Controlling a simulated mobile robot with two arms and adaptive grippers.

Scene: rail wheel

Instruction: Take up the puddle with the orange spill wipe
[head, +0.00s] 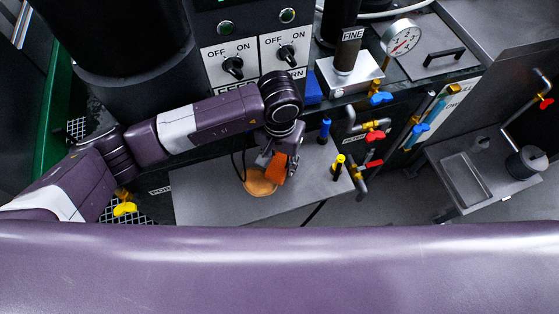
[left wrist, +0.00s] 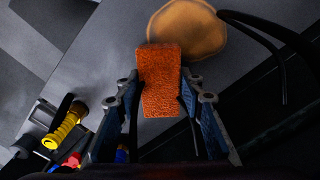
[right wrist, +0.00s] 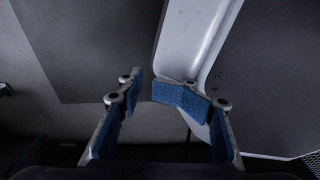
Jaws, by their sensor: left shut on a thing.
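The orange spill wipe (left wrist: 160,82) is a textured block held between the fingers of my left gripper (left wrist: 160,98). It also shows in the head view (head: 276,168), below my left gripper (head: 280,160). The puddle (left wrist: 188,27) is a tan, rounded patch on the grey shelf. In the head view the puddle (head: 259,184) lies just left of and below the wipe. The wipe overlaps the puddle's edge in the left wrist view; I cannot tell whether they touch. My right gripper (right wrist: 146,90) is open and empty in the right wrist view.
The grey shelf (head: 205,200) is mostly bare around the puddle. Blue-handled (head: 324,130) and yellow-handled (head: 338,166) parts stand to the right, near pipes and red and blue valves. A black hose (left wrist: 270,40) curves beside the puddle. A panel with switches (head: 235,62) stands behind.

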